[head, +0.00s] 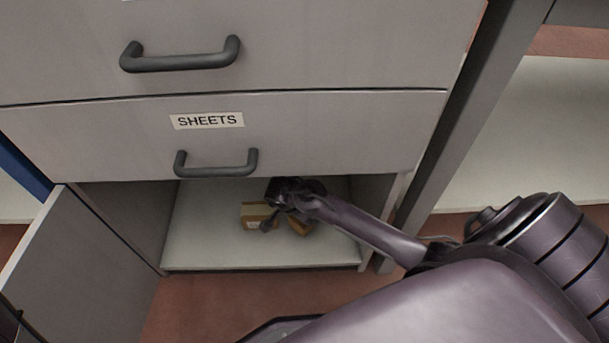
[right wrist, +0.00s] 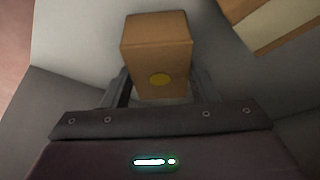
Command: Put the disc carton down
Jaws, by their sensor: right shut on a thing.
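My right gripper (head: 290,205) reaches into the low open compartment of the grey cabinet. In the right wrist view its fingers (right wrist: 160,92) are shut on a brown carton (right wrist: 157,48) with a yellow dot on its near face. This carton (head: 299,227) shows partly below the gripper in the head view; the gripper hides the rest. It is at the compartment floor (head: 210,247), but I cannot tell whether it touches it. My left gripper is not in view.
Another carton (head: 256,212) with a pale stripe stands just left of the held one; it also shows in the right wrist view (right wrist: 275,22). The SHEETS drawer (head: 310,130) closes off the space above. An open door (head: 85,265) stands at the left. The front compartment floor is clear.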

